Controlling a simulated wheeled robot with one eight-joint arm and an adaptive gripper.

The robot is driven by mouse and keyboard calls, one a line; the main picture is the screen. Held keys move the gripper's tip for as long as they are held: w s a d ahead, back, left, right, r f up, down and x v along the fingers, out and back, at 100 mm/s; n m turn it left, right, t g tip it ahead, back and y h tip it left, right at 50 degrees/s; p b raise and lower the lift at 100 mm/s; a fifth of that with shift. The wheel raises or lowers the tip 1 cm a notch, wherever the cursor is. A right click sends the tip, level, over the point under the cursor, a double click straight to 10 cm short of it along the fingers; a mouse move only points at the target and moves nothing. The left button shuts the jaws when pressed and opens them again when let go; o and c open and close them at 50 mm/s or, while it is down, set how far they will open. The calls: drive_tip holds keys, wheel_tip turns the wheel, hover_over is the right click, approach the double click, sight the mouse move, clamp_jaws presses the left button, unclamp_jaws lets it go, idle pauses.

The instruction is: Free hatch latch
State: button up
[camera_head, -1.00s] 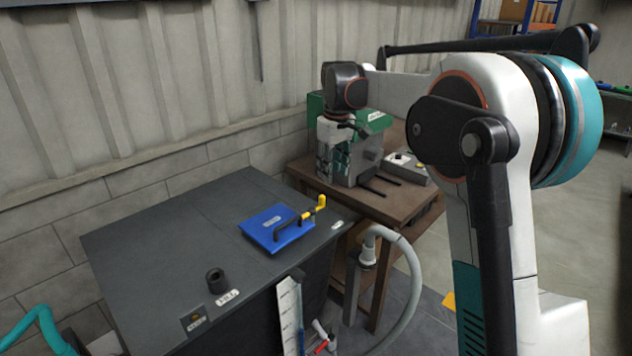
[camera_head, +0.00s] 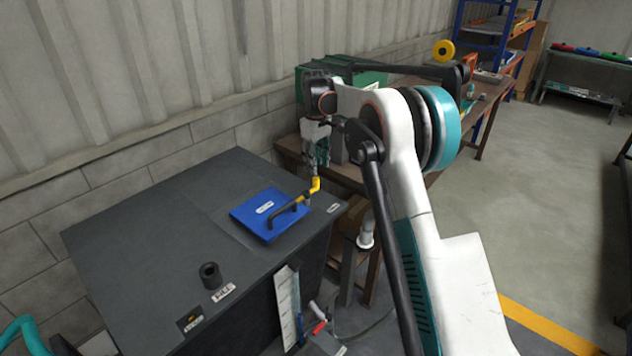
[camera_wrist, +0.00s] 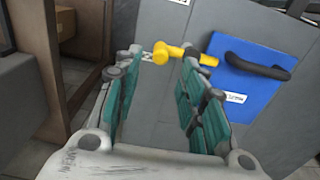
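A blue hatch (camera_head: 250,220) with a black handle (camera_head: 280,214) lies on top of a dark grey cabinet (camera_head: 150,220). A yellow latch (camera_head: 315,186) sticks out at the handle's far right end. My gripper (camera_head: 313,178) points down just above the latch. In the wrist view, the teal-padded fingers of my gripper (camera_wrist: 160,62) are apart. The yellow latch (camera_wrist: 170,52) shows between and just beyond the fingertips, and its arm reaches right past the right finger. The blue hatch (camera_wrist: 245,90) is to the right. I cannot tell whether a finger touches the latch.
A black cylinder (camera_head: 210,275) stands on the cabinet's near part. A wooden bench (camera_head: 290,148) with a green machine stands behind my gripper. A grey pipe end (camera_head: 366,228) rises beside the cabinet. Open floor (camera_head: 540,200) lies to the right.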

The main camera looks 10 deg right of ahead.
sight(316, 178)
wheel_tip(316, 178, down, 7)
drive_tip(key=shift+r+b, duration=0.1)
drive_tip(key=shift+b, duration=0.55)
clamp_jaws()
